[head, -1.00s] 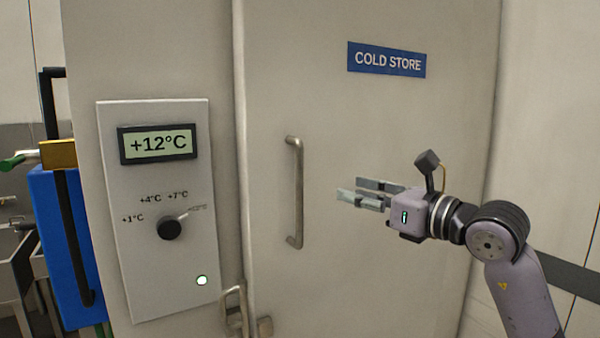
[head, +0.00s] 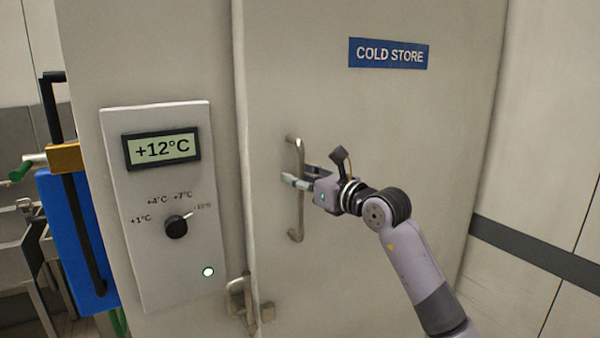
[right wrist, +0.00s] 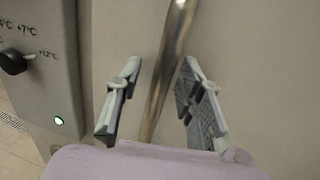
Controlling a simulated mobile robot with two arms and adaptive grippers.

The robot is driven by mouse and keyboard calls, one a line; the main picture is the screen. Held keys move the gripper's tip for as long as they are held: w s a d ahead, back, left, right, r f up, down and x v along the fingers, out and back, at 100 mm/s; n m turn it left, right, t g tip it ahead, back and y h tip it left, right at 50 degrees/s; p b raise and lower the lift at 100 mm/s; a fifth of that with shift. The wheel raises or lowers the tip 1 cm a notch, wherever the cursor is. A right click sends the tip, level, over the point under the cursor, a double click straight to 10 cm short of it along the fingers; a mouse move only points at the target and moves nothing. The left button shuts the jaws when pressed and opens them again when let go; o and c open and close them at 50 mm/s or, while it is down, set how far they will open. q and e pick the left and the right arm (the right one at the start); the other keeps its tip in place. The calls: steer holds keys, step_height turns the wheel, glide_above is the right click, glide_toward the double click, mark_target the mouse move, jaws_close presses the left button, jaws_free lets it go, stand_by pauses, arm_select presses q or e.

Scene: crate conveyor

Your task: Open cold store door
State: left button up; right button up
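The cold store door (head: 400,120) is a large pale panel with a blue "COLD STORE" sign (head: 388,53); it looks closed. Its vertical metal bar handle (head: 297,222) is near the door's left edge. My right gripper (head: 297,176) is at the handle's middle, coming from the right. In the right wrist view the handle (right wrist: 173,55) runs between the two open fingers, with a gap visible on each side. Part of the handle is hidden by the gripper in the head view. My left gripper is not in view.
Left of the door, a control panel (head: 150,270) has a display (head: 162,149) reading +12°C, a black knob (head: 176,228) and a lit round light (head: 208,272). A metal latch (head: 237,298) is at the door's lower left edge. A blue object (head: 60,230) is at far left.

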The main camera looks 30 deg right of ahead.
steer(key=shift+c, duration=0.6)
jaws_close()
stand_by(0.3)
